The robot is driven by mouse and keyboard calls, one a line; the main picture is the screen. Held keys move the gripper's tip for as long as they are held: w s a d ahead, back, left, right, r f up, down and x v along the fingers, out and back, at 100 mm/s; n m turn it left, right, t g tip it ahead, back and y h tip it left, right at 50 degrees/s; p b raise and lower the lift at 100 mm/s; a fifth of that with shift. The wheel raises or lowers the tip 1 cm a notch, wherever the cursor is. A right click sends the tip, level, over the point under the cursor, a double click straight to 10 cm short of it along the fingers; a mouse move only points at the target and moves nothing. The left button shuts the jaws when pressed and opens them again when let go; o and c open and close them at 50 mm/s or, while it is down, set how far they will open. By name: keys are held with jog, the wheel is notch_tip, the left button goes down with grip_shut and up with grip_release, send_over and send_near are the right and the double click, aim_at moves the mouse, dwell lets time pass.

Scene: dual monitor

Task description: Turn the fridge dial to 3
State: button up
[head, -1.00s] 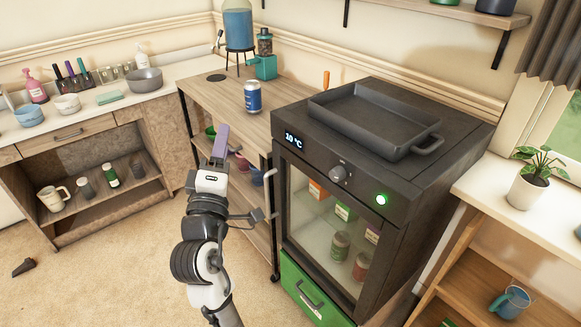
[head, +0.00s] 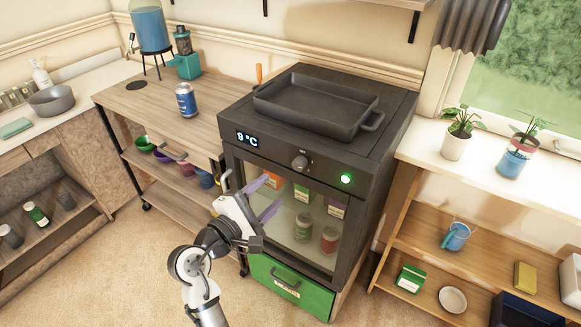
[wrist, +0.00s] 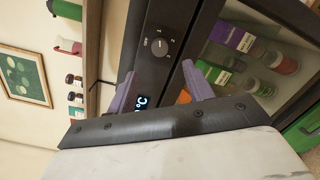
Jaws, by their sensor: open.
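The black fridge (head: 225,150) has a glass door and a front control panel. A round dial (head: 300,163) sits mid-panel and also shows in the wrist view (wrist: 159,50), ringed by small marks. The dial's exact setting is too small to read with certainty. The display (head: 247,139) at the panel's left reads 9 °C. My gripper (head: 270,195) is open and empty, its purple fingers in front of the glass door, below and left of the dial. In the wrist view my gripper (wrist: 158,70) has the dial beyond and between its fingertips, apart from them.
A dark tray (head: 315,103) lies on top of the fridge. A vertical handle (head: 226,181) stands out at the door's left edge, close to my gripper. A wooden cart (head: 130,100) stands left, shelves (head: 420,230) right.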

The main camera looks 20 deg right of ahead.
aim_at(297, 167)
jog(key=p+x, duration=0.2)
jog(key=x, duration=0.8)
jog(key=c, duration=1)
